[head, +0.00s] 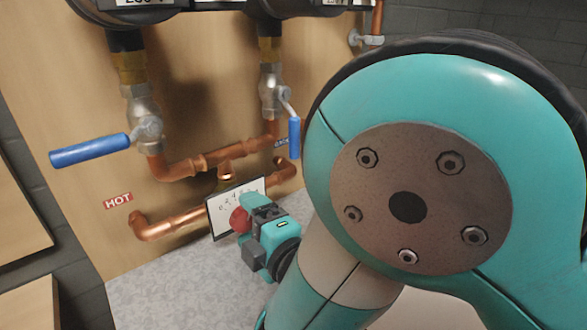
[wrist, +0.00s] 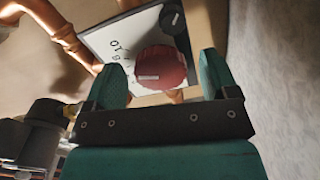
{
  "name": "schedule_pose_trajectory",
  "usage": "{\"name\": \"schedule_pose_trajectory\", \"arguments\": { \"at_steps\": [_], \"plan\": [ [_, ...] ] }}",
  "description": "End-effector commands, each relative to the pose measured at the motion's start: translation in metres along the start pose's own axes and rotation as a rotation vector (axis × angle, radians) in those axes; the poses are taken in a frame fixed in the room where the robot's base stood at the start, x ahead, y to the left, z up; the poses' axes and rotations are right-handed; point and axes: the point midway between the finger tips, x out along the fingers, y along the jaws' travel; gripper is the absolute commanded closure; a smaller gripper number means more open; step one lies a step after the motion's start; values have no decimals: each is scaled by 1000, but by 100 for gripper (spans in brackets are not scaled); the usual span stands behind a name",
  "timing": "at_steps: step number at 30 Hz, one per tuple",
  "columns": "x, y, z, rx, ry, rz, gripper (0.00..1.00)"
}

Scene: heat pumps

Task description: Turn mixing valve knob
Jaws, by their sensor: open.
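The mixing valve knob (wrist: 160,67) is red and round with a pale mark on its face. It is mounted on a white plate with printed numbers (wrist: 108,40). My gripper (wrist: 165,72) is open in the wrist view, with one teal finger on each side of the red knob; I cannot tell whether either finger touches it. In the head view the knob (head: 239,220) shows at the tip of my gripper (head: 246,214), in front of the white plate (head: 236,200). My gripper hides part of the plate there.
Copper pipes (head: 190,222) run around the plate on a wooden panel (head: 85,215). A blue valve handle (head: 90,151) sticks out at the left, and another blue handle (head: 294,138) hangs to the right. A small black knob (wrist: 172,19) sits near the red one.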

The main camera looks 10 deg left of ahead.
Motion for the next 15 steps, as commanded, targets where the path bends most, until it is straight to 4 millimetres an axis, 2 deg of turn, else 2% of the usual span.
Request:
{"name": "schedule_pose_trajectory", "arguments": {
  "at_steps": [7,8,13,14,15],
  "plan": [
    [0,0,1,-1,-3,0,20],
    [0,0,1,-1,-3,0,25],
    [0,0,1,0,-1,0,64],
    [0,0,0,0,-1,0,70],
    [0,0,0,0,-1,0,70]
  ]
}}
